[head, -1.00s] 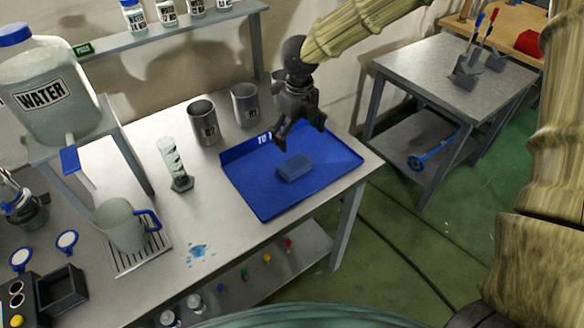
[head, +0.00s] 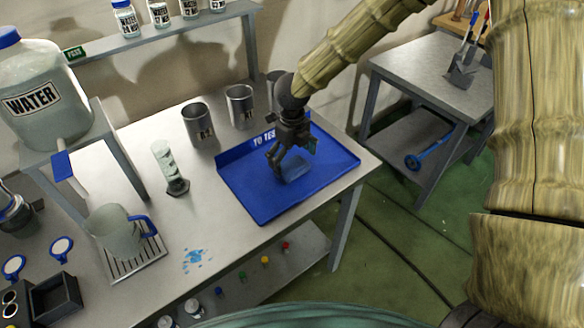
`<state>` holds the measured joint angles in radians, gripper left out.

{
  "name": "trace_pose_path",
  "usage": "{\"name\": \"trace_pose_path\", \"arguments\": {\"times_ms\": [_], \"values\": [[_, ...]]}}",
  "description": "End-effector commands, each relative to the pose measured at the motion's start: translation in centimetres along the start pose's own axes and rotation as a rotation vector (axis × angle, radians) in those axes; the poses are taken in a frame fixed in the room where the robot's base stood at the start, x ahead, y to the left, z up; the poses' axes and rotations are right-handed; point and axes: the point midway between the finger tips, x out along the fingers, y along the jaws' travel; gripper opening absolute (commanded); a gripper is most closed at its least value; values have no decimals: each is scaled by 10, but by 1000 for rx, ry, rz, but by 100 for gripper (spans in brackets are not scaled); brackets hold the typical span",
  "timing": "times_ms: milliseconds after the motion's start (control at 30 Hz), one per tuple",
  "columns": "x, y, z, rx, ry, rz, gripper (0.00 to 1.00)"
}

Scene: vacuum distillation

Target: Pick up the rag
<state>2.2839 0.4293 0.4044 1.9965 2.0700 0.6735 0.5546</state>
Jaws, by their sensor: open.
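The rag (head: 296,172) is a small folded blue block lying on the blue tray (head: 258,203) at the right of the metal table. My gripper (head: 291,163) points down over the tray, with its fingers apart on either side of the rag's upper part. The fingers and palm hide part of the rag. I cannot tell whether the fingers touch it. The rag appears to rest on the tray.
Metal cups (head: 240,107) stand behind the tray. A graduated cylinder (head: 169,168) and a beaker with a blue handle (head: 121,232) stand to the left. A blue spill (head: 194,258) marks the tabletop. A second table (head: 432,75) is at the right.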

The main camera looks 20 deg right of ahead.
Motion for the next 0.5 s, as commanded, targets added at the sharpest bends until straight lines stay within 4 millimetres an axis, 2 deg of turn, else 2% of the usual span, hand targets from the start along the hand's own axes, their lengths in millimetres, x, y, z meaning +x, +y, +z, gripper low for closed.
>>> {"name": "trace_pose_path", "arguments": {"times_ms": [233,500], "values": [[27,1,1,1,2,-1,100],[34,1,1,2,1,0,100]]}}
